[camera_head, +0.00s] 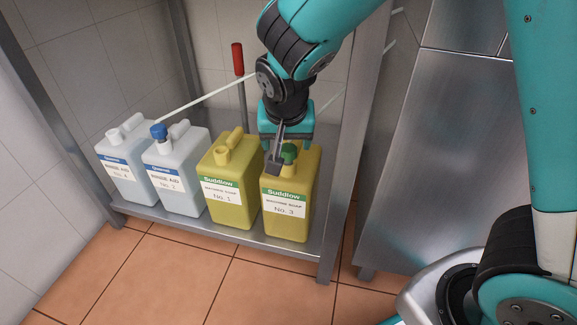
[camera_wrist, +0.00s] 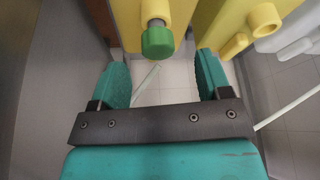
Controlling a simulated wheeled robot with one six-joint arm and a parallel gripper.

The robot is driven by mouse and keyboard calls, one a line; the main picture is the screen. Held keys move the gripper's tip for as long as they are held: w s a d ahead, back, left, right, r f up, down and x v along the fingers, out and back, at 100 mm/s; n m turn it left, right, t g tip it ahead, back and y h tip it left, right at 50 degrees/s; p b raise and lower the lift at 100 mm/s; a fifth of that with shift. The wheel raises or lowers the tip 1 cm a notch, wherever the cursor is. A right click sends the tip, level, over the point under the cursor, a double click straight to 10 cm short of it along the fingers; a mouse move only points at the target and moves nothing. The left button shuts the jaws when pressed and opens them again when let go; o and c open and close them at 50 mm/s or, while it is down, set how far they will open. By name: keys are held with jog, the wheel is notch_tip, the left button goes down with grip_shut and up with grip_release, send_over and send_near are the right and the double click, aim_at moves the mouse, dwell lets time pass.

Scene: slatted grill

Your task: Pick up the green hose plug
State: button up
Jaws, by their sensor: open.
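The green hose plug (camera_head: 289,152) sits in the neck of the yellow jug labelled No. 3 (camera_head: 288,215). It also shows in the wrist view (camera_wrist: 157,42), at top centre, with a short grey piece between it and the yellow neck. My gripper (camera_wrist: 162,68) is open, its two teal fingers apart on the left and right. In the wrist view the plug appears between and slightly beyond the fingertips, with no visible contact. In the head view my gripper (camera_head: 281,153) is over the jug's top and partly hides the plug.
A yellow No. 1 jug (camera_head: 229,195) stands close on the left, with white rinse-aid jugs (camera_head: 178,185) beyond it, one with a blue plug (camera_head: 158,131). Steel shelf posts (camera_head: 345,150) and a red-handled rod (camera_head: 238,60) are nearby. A pale hose (camera_head: 205,97) slants behind.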

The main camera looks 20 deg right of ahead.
aim_at(288, 148)
jog(key=b+x, duration=0.1)
jog(key=x, duration=0.1)
jog(key=b+x, duration=0.3)
jog(key=b, duration=0.1)
jog(key=shift+w+d+f, duration=0.25)
jog(key=shift+d+f, duration=0.05)
jog(key=shift+r, duration=0.15)
jog(key=shift+c, duration=0.5)
jog(key=c, duration=0.9)
